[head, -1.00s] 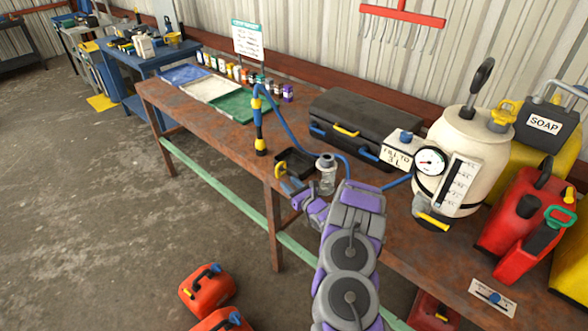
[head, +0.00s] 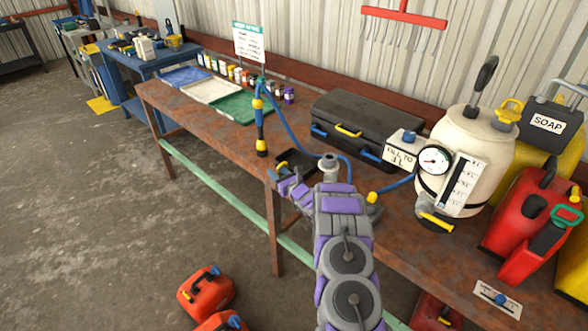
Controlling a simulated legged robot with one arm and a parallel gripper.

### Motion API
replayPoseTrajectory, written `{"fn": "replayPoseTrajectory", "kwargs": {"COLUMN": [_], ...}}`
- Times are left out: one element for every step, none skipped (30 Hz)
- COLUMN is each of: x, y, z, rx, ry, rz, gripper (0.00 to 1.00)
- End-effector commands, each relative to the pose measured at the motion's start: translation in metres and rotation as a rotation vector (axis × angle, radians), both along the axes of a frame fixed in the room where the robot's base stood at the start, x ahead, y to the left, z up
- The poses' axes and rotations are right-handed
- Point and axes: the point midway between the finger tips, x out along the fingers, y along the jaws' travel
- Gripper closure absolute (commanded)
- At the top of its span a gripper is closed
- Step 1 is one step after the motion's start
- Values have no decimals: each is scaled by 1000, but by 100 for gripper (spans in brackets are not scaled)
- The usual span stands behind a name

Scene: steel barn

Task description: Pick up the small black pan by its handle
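The small black pan (head: 299,158) is a shallow square tray on the rusty bench near its front edge. Its right and front parts are partly hidden by my arm. My gripper (head: 281,173) is at the pan's front left side, where the yellow handle showed earlier. The handle is now hidden behind the gripper. My fingers are too small and covered to show whether they are open or closed on the handle. The pan appears to lie flat on the bench.
A blue hose with a wand (head: 260,125) loops behind the pan. A black case (head: 365,125) lies at the back, and a cream tank (head: 470,155) stands at the right.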

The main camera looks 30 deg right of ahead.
Motion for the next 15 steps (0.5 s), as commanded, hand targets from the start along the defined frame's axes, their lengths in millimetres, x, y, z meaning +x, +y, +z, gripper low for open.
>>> {"fn": "replayPoseTrajectory", "kwargs": {"x": [0,0,0,0,0,0,0,0,0,0,0,0,0,0,0], "y": [-1,-1,-2,-2,-2,-2,-2,-2,-2,-2,-2,-2,-2,-2,-2], "z": [0,0,0,0,0,0,0,0,0,0,0,0,0,0,0], "rx": [1,1,1,1,1,1,1,1,1,1,1,1,0,0,0], "ry": [0,0,0,0,0,0,0,0,0,0,0,0,0,0,0], "rz": [-1,-1,-1,-1,-1,-1,-1,-1,-1,-1,-1,-1,-1,-1,-1], "gripper": [60,60,60,60,61,65,68,71,75,78,80,84,87,90,94]}}
